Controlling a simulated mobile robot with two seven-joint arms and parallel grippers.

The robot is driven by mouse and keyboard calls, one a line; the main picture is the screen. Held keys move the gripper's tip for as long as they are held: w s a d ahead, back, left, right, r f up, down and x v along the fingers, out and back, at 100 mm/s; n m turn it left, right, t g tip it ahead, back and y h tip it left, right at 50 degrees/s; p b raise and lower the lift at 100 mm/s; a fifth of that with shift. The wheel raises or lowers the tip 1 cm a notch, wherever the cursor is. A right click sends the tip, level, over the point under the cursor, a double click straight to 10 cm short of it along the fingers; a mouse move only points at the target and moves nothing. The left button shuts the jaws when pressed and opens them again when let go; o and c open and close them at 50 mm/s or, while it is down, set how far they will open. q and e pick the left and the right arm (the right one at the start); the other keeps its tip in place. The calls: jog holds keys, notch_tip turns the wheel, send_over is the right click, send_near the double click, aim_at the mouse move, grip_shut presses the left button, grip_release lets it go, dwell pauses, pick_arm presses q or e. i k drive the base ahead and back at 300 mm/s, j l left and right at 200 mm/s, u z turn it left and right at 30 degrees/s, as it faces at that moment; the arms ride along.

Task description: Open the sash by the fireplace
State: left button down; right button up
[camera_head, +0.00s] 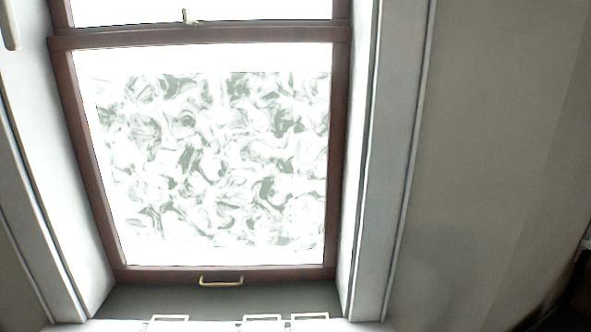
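The sash window fills the left and middle of the head view. Its lower sash (88,160) has a reddish-brown wooden frame around a bright pane with a swirling grey-green pattern. A brass-coloured pull handle (221,282) sits at the middle of its bottom rail. The bottom rail appears to rest at the dark sill (130,300). A small latch (188,16) stands at the meeting rail near the top. Neither of my grippers is in view. The fireplace cannot be made out.
White casing (388,150) borders the window on the right, with a plain grey-beige wall (490,130) beyond. Several pale rectangular outlines (262,318) line the bottom edge; what they belong to is unclear. A dark object (578,295) is cut off at the lower right.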

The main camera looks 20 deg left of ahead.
aim_at(60, 47)
jog(key=u, duration=1.35)
